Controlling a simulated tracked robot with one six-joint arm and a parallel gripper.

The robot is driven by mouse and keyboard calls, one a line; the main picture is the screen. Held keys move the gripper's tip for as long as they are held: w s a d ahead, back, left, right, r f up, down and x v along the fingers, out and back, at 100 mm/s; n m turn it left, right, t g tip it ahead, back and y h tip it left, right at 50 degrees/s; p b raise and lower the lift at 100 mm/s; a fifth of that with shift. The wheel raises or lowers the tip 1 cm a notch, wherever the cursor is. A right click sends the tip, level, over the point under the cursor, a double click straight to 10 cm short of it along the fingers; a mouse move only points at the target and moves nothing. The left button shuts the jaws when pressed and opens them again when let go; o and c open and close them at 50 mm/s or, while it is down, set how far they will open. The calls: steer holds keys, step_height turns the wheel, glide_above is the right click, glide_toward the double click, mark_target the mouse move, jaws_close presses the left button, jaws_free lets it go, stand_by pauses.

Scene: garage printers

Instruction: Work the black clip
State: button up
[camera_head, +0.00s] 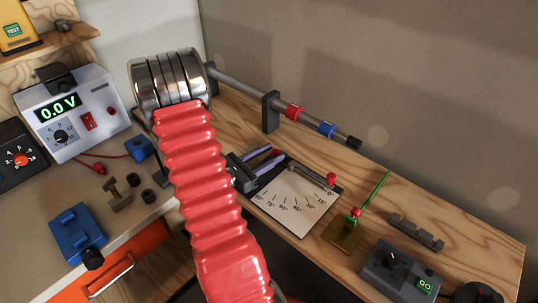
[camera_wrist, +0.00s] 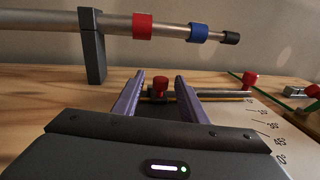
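No part is clearly marked as a clip; the black piece (camera_head: 353,143) at the free end of a grey rod is a possible match. It also shows in the wrist view (camera_wrist: 231,38), at the upper right, beyond a red band and a blue band. My gripper (camera_head: 277,152) is over the rear of the white angle board, below and left of the black piece in the head view. In the wrist view its two purple fingers (camera_wrist: 159,80) stand apart, with no object clearly held. A red knob (camera_wrist: 161,88) appears between them; its distance from the fingers is unclear.
The rod rests on a dark post (camera_head: 270,112). The white angle board (camera_head: 297,201) lies on the wooden bench. A brass block with a green stick (camera_head: 345,235) and a grey GO box (camera_head: 397,270) stand to the right. A meter (camera_head: 70,115) stands at left.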

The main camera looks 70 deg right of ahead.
steer(key=shift+v, duration=3.6)
steer(key=shift+w, duration=0.1)
steer(key=shift+a+r+m, duration=0.35)
steer(key=shift+r+m, duration=0.05)
steer(key=shift+r, duration=0.05)
steer(key=w+a+r+m+t+y, duration=0.3)
steer(key=a+r+t+y, duration=0.2)
steer(key=a, duration=0.9)
steer(key=w+a+r+m+t+y, duration=0.3)
steer(key=w+a+r+t+y, duration=0.1)
steer(key=a, duration=1)
steer(key=w+a+r+m+t+y, duration=0.3)
steer(key=a+r+t+y, duration=0.3)
steer(key=a, duration=0.8)
steer(key=shift+r+m, duration=0.6)
steer(key=shift+r, duration=0.05)
steer(key=shift+w, duration=0.15)
steer(key=shift+c, duration=1)
